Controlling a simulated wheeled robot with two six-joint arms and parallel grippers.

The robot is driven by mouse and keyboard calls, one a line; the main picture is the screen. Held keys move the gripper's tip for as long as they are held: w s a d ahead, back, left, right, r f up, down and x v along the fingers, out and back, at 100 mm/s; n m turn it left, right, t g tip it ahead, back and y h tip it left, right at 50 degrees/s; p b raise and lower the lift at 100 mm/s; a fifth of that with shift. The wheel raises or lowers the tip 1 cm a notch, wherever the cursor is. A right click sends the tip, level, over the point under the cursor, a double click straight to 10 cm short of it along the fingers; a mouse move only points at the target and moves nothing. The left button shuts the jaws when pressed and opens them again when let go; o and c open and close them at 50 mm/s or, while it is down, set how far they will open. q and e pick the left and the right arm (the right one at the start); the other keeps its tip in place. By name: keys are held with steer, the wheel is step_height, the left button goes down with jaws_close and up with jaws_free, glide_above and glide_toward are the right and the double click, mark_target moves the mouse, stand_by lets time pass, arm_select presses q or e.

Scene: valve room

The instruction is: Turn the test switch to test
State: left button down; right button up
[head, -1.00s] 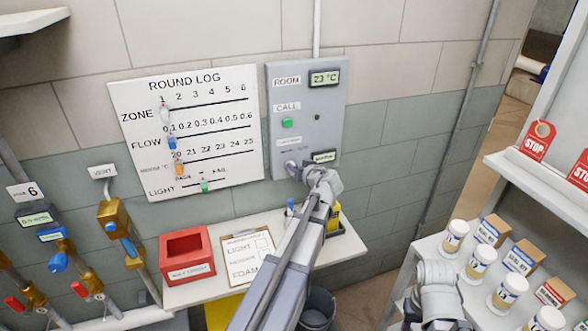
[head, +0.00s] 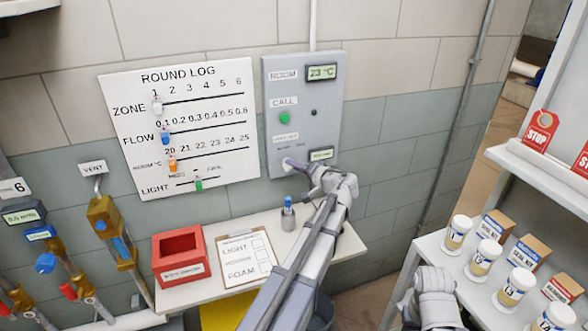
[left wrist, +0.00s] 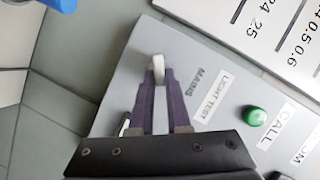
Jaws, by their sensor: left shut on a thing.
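The grey wall panel (head: 329,125) carries a green call button (head: 284,118), a dark dot and two small displays. The test switch is a pale lever near the panel's lower edge; in the left wrist view (left wrist: 158,66) it sits between my fingertips, beside the labels "LIGHT TEST" and "MAINS". My left gripper (left wrist: 158,84) is shut on this lever, with a purple finger on each side. In the head view my left gripper (head: 303,166) reaches the panel's lower left, and its fingers largely hide the switch. My right gripper is not in view; only part of my right arm shows.
Below the panel a narrow shelf (head: 215,285) holds a red box (head: 180,255), a clipboard (head: 245,258) and a pen cup (head: 288,219). The round log board (head: 225,125) hangs left of the panel. White shelves with jars stand at the right.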

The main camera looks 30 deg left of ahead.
arm_select(q)
steer(key=shift+f, duration=0.1)
stand_by(0.3)
steer(key=c, duration=0.9)
jaws_free()
steer(key=p+v, duration=0.1)
steer(key=v, duration=0.7)
steer(key=s+d+f+m+g+h, duration=0.2)
steer(key=s+d+f+h, duration=0.2)
steer(key=s+d+f, duration=0.2)
steer(key=s+d+f+m+g+h, duration=0.1)
steer(key=s+d+f+h, duration=0.4)
steer(key=s+d, duration=0.6)
steer(key=s+d+f+m+g+h, duration=0.2)
steer(key=s+d+f+h, duration=0.2)
steer(key=d, duration=0.7)
steer(key=shift+s+d+f+m+g, duration=0.15)
steer(key=shift+s+f, duration=0.3)
steer(key=shift+s, duration=0.3)
steer(key=shift+s+d+f+m+g, duration=0.1)
steer(key=shift+s+f, duration=0.35)
steer(key=shift+s, duration=0.25)
steer(key=shift+s+d+f+m+g, duration=0.15)
steer(key=shift+s+f, duration=0.25)
steer(key=shift+s, duration=0.35)
